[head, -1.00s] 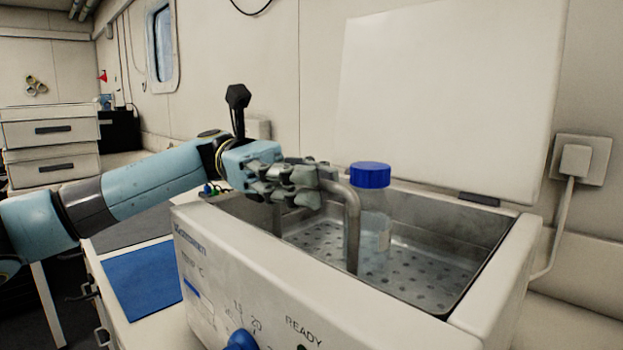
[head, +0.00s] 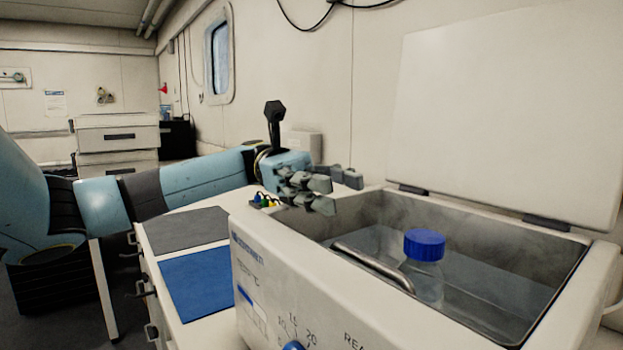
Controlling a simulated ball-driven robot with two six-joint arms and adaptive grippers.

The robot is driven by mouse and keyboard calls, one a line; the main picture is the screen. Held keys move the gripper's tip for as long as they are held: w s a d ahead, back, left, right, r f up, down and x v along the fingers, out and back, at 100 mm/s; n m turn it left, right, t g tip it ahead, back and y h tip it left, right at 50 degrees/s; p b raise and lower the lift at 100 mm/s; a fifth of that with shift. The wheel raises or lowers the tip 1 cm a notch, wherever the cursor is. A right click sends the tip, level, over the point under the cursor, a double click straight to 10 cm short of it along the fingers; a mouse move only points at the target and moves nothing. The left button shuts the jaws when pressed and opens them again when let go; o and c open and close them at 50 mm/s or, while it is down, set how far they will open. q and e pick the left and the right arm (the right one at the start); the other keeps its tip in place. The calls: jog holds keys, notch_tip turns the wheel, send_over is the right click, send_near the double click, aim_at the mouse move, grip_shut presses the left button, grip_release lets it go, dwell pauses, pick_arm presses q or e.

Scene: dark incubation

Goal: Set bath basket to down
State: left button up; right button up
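The bath (head: 330,290) is a white box with a metal tank and a raised lid (head: 500,110). The basket's bent metal handle (head: 375,265) lies low inside the tank, its top just below the rim. The basket floor is hidden under what looks like a grey water surface. A clear bottle with a blue cap (head: 425,246) stands in the tank beside the handle, its lower part hidden. My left gripper (head: 340,192) is above the tank's far left corner, fingers spread, empty and apart from the handle. My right gripper is not in view.
A blue mat (head: 197,282) and a grey mat (head: 187,229) lie on the counter left of the bath. Drawers (head: 118,140) stand at the back left.

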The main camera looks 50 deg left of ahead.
pick_arm(q)
jog(key=a, duration=0.6)
jog(key=shift+w+a, duration=0.2)
jog(key=shift+a, duration=0.1)
